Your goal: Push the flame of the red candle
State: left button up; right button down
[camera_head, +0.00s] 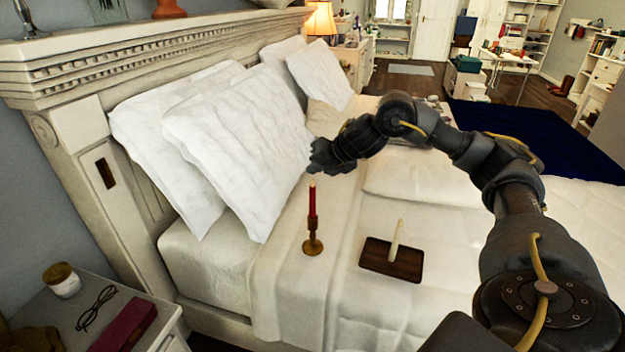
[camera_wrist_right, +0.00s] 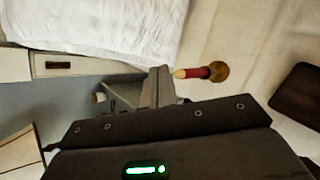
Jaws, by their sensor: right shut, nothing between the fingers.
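The red candle (camera_head: 312,201) stands upright in a brass holder (camera_head: 313,244) on the bed, with a small pale yellow tip (camera_head: 312,184) where the flame is. In the right wrist view the red candle (camera_wrist_right: 197,73) lies sideways in the picture, its pale tip (camera_wrist_right: 180,73) just right of the fingers. My right gripper (camera_head: 318,167) is shut and empty, a little above the candle's top; it also shows in the right wrist view (camera_wrist_right: 161,84). I cannot tell whether it touches the tip. My left gripper is not in view.
A white candle (camera_head: 397,238) stands on a dark wooden tray (camera_head: 378,262) to the right. White pillows (camera_head: 240,150) lie behind the red candle against the headboard (camera_head: 150,60). A nightstand (camera_head: 68,318) with glasses (camera_head: 96,307) and a jar (camera_head: 62,281) is at lower left.

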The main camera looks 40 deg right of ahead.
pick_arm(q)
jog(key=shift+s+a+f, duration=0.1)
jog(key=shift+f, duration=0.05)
pick_arm(e)
jog(key=shift+d+f, duration=0.1)
jog(key=shift+f, duration=0.4)
pick_arm(q)
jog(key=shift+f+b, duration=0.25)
jog(key=shift+b, duration=0.5)
pick_arm(e)
jog(key=shift+s+d+f, duration=0.15)
jog(key=shift+d+f, duration=0.1)
jog(key=shift+f, duration=0.55)
pick_arm(q)
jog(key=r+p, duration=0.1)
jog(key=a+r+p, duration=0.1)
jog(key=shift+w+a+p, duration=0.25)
jog(key=shift+p, duration=0.05)
pick_arm(e)
jog(key=r, duration=0.1)
jog(key=a+r, duration=0.1)
jog(key=shift+w+a+r, duration=0.2)
jog(key=shift+r, duration=0.1)
jog(key=shift+r, duration=0.1)
